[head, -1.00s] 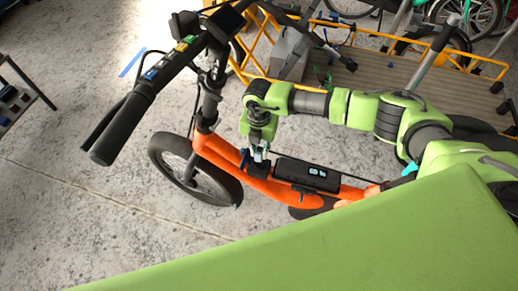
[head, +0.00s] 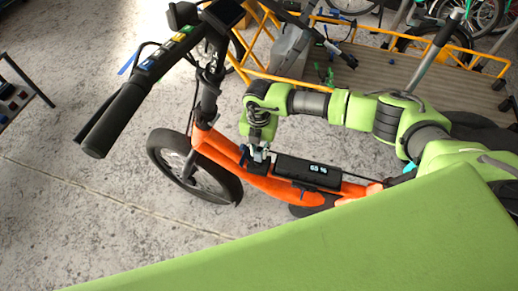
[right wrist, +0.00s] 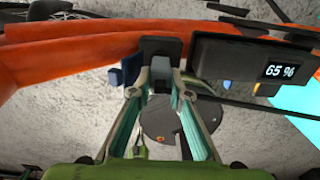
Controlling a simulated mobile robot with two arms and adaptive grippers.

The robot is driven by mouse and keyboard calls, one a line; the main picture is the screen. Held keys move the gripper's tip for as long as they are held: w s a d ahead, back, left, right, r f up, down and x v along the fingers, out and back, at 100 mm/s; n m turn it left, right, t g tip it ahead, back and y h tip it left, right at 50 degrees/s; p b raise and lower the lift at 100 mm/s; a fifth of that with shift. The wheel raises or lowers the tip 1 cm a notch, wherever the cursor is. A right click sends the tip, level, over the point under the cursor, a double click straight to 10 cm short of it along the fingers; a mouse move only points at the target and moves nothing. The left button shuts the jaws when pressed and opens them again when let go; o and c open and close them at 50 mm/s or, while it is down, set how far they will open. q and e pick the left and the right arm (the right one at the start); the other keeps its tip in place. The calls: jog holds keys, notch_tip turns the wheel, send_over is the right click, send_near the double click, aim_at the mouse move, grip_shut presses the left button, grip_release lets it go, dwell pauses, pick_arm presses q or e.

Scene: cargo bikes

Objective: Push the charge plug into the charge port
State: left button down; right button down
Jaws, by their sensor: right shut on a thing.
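The orange cargo bike (head: 280,190) stands below my right arm. My right gripper (head: 258,154) is at its frame, just left of the black battery box; it also shows in the right wrist view (right wrist: 161,82). It is shut on the grey charge plug (right wrist: 160,74), which shows between the fingertips. The plug's front meets the black charge port block (right wrist: 160,46) on the orange frame. How deep the plug sits is hidden. A blue flap (right wrist: 131,68) is beside the port, left of the fingers. My left gripper is not in view.
The battery box's display (right wrist: 282,71) reads 65 %. The handlebar (head: 125,105) and front wheel (head: 190,168) are at left. A yellow-railed cargo bed (head: 380,75) is behind my arm. Grey floor is open at lower left.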

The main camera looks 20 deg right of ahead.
jog(key=shift+f, duration=0.25)
jog(key=c, duration=1.8)
grip_release()
notch_tip(320, 180, up, 12)
jog(key=shift+r, duration=0.1)
